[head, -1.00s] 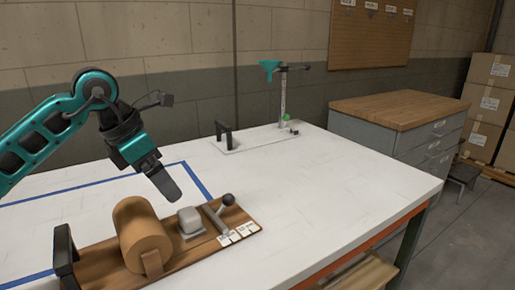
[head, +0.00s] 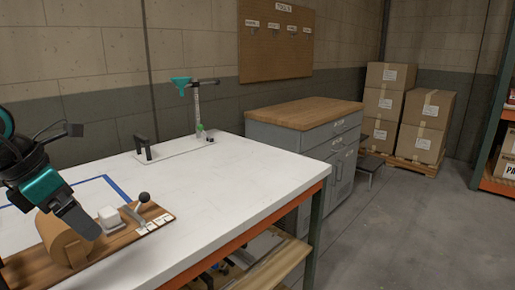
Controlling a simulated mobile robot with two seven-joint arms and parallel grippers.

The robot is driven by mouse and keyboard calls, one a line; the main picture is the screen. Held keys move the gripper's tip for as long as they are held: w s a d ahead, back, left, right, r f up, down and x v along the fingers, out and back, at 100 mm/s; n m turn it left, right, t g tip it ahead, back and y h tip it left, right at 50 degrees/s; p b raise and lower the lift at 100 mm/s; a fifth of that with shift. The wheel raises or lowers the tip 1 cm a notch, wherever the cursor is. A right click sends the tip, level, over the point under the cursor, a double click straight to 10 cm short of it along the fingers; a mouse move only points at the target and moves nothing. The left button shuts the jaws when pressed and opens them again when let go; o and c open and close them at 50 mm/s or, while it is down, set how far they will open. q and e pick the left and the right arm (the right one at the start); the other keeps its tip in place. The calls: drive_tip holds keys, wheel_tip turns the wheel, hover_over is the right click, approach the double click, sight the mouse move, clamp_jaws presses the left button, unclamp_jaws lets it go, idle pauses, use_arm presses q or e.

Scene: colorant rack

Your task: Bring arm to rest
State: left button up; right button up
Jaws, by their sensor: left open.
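My left arm with its teal and black left gripper (head: 84,222) is at the left edge of the head view. The gripper points down and to the right, and its fingers overlap the brown roller (head: 58,243) in the picture. I cannot tell whether they touch it. No object shows in the fingers. The roller sits on a wooden board (head: 112,248) with a white block (head: 110,217) and a lever with a dark ball knob (head: 144,197). My right gripper is not in view.
The white table (head: 225,180) is clear in its middle and right. A stand with a teal funnel (head: 181,84) is at the back. A grey cabinet with a wooden top (head: 305,114) stands beyond the table, then stacked boxes (head: 424,125). Open floor lies at the right.

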use_arm(q)
drive_tip(key=s+d+f+n+t+h+p, duration=0.2)
drive_tip(key=d+n+t+h+p, duration=0.2)
drive_tip(key=d+n+h, duration=1.1)
wheel_tip(320, 180, down, 14)
drive_tip(key=s+f+n+t+y+p, duration=0.1)
drive_tip(key=n+t+y+p, duration=0.1)
drive_tip(key=n+t+y, duration=1.3)
drive_tip(key=s+f+n+g, duration=1)
drive_tip(key=s+f+g, duration=0.1)
drive_tip(key=f, duration=0.1)
drive_tip(key=shift+f+n+g+y+p, duration=0.15)
drive_tip(key=shift+n+g+y+p, duration=0.15)
drive_tip(key=shift+g+p, duration=0.15)
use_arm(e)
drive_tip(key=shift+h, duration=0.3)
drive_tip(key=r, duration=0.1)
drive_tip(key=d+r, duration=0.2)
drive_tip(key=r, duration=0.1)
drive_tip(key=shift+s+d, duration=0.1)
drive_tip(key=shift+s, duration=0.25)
use_arm(q)
drive_tip(key=shift+s, duration=0.1)
